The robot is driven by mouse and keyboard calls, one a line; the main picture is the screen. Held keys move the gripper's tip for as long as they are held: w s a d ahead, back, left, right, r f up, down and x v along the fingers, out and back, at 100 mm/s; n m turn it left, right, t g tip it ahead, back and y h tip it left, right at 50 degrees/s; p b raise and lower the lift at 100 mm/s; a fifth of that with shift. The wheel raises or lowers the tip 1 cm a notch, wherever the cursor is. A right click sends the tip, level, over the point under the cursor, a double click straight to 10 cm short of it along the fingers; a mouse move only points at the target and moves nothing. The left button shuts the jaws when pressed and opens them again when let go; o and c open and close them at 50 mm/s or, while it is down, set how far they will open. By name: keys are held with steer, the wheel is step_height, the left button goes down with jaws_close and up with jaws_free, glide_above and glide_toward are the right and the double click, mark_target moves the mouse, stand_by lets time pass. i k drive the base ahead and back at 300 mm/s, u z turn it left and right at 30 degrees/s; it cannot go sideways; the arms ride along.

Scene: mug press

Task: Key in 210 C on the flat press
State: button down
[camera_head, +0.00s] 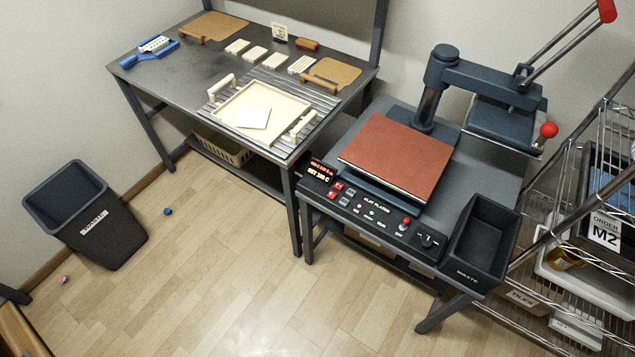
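The flat press stands on a grey table at the right. Its reddish-brown lower plate (395,158) is bare. The upper platen (504,122) is swung aside to the right on its dark arm, with red-knobbed handles. The control panel (372,212) runs along the press's front edge, with several small buttons, a red knob and a dark dial (428,241). A small display (320,172) at the panel's left end shows two lines; the lower seems to read SET 200 C, but it is too small to be sure. My gripper is not in view.
A dark waste bin (481,241) sits right of the panel, on the press table's corner. A workbench (172,90) at left holds a cream tray (289,105) and tiles. A wire shelf (600,125) stands at far right. A bin (85,212) stands on the open wooden floor (215,265).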

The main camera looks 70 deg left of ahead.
mark_target(339, 185)
steer(key=z, duration=0.75)
steer(key=k, duration=0.1)
steer(key=u, duration=2.1)
steer(key=i, duration=0.6)
steer(key=u, duration=0.15)
steer(key=k, duration=0.6)
steer(key=z, duration=0.1)
